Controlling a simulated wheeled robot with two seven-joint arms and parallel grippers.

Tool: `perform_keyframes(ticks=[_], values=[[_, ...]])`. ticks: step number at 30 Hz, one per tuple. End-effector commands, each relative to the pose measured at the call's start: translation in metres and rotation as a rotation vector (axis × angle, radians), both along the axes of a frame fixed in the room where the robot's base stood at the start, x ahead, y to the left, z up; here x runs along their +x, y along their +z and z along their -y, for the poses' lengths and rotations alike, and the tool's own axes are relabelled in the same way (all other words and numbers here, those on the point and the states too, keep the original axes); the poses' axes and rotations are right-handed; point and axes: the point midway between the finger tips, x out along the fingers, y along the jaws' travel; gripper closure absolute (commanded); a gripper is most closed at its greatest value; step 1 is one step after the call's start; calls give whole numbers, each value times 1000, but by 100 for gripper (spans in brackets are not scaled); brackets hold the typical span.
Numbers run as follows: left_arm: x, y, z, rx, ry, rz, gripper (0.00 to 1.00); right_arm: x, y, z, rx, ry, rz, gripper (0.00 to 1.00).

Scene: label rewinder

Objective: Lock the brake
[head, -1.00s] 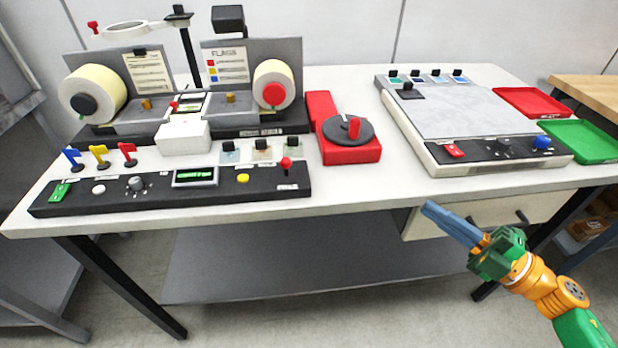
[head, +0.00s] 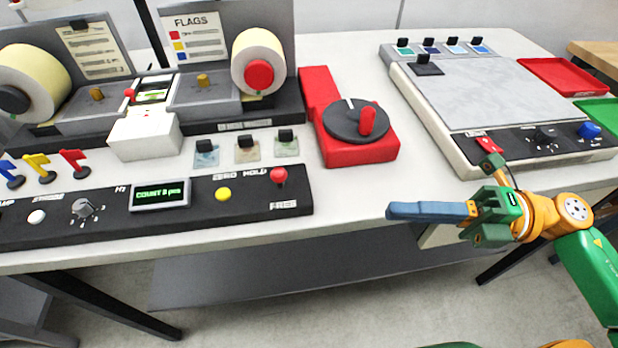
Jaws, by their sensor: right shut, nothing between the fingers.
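On the dark control console (head: 110,222), a small lever with a red knob (head: 279,176) stands at the right end, with a label that seems to read FREE below it and HOLD to its upper left. A red unit (head: 358,152) stands right of the console, with a dark dial and a red handle (head: 367,121). Neither is marked as the brake in a way I can read. My right gripper (head: 393,210) is shut and empty, its blue fingers pointing left near the table's front edge, right of the red knob and apart from it. My left gripper is out of view.
The rewinder with two label rolls (head: 258,62) stands at the back left. A white box (head: 145,135) and several flags stand behind the console. A flat grey-topped device (head: 490,92) fills the right side, beside a red tray (head: 565,75).

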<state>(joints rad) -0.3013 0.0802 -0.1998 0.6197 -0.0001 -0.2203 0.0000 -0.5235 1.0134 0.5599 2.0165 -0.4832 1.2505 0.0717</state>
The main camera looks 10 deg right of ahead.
Motion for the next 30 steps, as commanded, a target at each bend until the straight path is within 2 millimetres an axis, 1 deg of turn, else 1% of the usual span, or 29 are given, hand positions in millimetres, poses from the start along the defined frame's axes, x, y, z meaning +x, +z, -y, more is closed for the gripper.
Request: perform_keyframes(ticks=[2,5,12,16,18,23,30], values=[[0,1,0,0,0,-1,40,1,1,-6,0,4,0,100],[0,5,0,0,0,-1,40,4,2,-22,-2,5,2,100],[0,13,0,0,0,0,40,15,5,-73,1,4,6,100],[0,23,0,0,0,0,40,21,8,-100,3,3,9,100],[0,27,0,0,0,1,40,32,9,-104,5,-4,8,100],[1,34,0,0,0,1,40,48,9,-114,4,-3,4,100],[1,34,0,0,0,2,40,54,6,-119,0,0,0,100]])
